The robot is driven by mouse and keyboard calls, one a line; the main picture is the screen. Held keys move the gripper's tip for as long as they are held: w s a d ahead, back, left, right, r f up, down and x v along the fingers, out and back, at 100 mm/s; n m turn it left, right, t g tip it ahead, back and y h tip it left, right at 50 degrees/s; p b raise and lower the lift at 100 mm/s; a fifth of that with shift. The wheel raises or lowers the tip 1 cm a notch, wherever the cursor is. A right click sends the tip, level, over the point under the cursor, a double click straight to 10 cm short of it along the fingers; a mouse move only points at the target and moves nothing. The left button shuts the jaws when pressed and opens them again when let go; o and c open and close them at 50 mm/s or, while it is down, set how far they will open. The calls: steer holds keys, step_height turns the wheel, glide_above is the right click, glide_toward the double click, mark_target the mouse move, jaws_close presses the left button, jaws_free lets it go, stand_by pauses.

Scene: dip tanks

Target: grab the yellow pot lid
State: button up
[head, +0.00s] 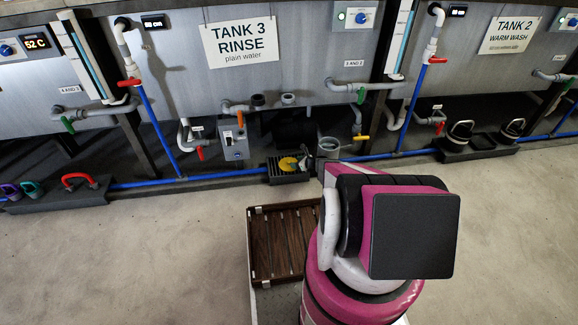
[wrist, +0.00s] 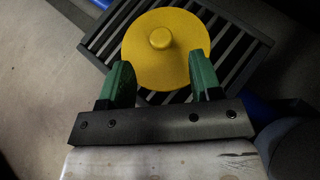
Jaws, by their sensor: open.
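The yellow pot lid (wrist: 162,72) is a round disc with a small knob on top, in the middle of the wrist view. It lies on a dark slatted rack (wrist: 232,52). My gripper (wrist: 161,75) is open, its two green fingers one on each side of the lid's near part. I cannot tell whether the fingers touch the rim. In the head view the lid (head: 289,164) shows small on the rack (head: 272,178) below tank 3, and my gripper (head: 307,164) is just right of it, partly hidden by my arm.
A grey cup-like fitting (head: 328,147) stands right of the lid. A blue pipe (head: 215,174) runs along the floor edge. A brown slatted tray (head: 262,262) lies in front. Cups (head: 32,189) and a red handle (head: 80,180) sit at left. The open floor at right is clear.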

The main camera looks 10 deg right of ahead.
mark_target(289, 161)
steer(key=x, duration=0.5)
steer(key=shift+d, duration=0.1)
steer(key=shift+r, duration=0.1)
steer(key=c, duration=1)
steer(key=shift+r, duration=0.1)
